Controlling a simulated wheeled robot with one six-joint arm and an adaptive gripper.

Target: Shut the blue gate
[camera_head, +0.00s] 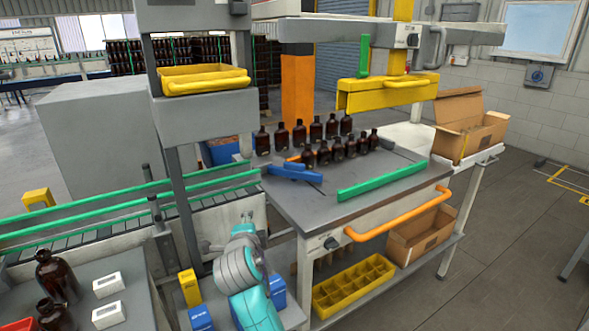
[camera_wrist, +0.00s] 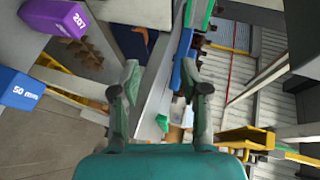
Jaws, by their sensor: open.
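The blue gate (camera_head: 293,172) is a short blue bar at the left end of the grey worktable, near the green conveyor rails. In the wrist view a blue bar (camera_wrist: 176,75), seemingly the gate, runs just left of my right finger. My gripper (camera_wrist: 160,85) is open, with nothing visible held between its fingers. In the head view my teal arm stands in front of the table's left side, below and nearer than the gate. Whether a finger touches the gate cannot be told.
Several amber bottles (camera_head: 331,128) stand on the worktable (camera_head: 300,212) behind the gate. A green bar (camera_head: 382,181) lies to the right and an orange handle (camera_head: 398,215) runs along the front. A grey post (camera_head: 181,200) stands left of my arm.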

